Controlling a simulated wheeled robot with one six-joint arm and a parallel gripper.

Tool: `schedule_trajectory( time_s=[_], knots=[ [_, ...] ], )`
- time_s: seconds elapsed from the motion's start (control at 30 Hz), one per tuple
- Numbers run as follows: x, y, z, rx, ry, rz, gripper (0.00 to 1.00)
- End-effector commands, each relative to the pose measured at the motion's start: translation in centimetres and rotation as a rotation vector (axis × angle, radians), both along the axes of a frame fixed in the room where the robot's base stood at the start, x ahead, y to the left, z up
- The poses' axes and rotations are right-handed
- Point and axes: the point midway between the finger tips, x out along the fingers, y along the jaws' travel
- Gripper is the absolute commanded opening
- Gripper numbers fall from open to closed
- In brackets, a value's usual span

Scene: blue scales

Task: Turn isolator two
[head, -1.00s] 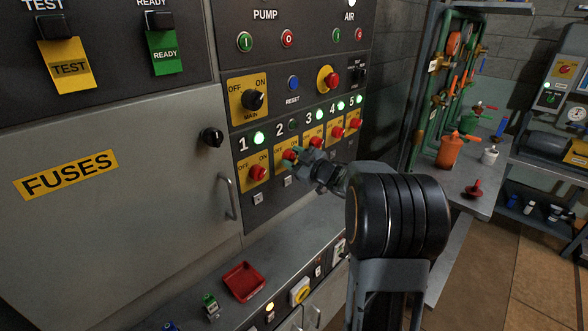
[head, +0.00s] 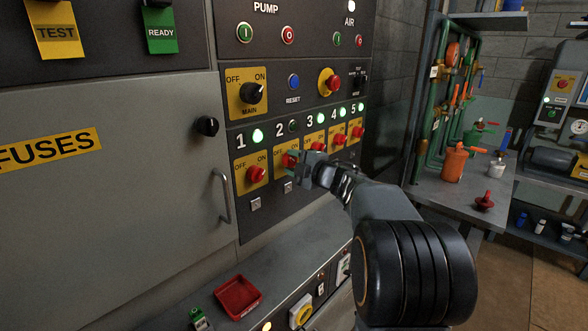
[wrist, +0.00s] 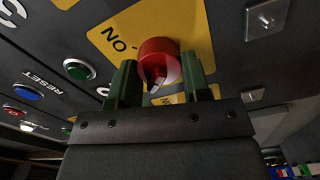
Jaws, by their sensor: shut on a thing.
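Isolator two's red knob (head: 287,160) sits on a yellow OFF/ON plate under the number 2 on the dark panel. My gripper (head: 291,166) is at this knob and covers part of it. In the wrist view the red knob (wrist: 158,60) stands between the two green fingers of my gripper (wrist: 158,82), which are shut on it. The word ON shows on the plate beside it. The lamp above isolator two (head: 293,126) is dark. The knob's exact angle is hard to tell.
Isolator one's red knob (head: 256,174) is close on the left, and isolators three (head: 318,147), four (head: 339,139) and five (head: 357,132) are on the right, all with lit green lamps. A cabinet handle (head: 222,196) sticks out at left. A red tray (head: 237,296) lies on the ledge below.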

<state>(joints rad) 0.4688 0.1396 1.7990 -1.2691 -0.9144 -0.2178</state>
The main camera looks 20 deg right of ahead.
Motion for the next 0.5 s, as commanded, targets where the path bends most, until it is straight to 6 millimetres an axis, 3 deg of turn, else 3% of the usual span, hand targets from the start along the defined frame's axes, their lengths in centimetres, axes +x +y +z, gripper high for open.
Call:
schedule_trajectory(
  time_s=[0.5],
  knots=[
    [0.01, -0.02, -0.05, -0.070, -0.027, -0.001, 0.20]
  ],
)
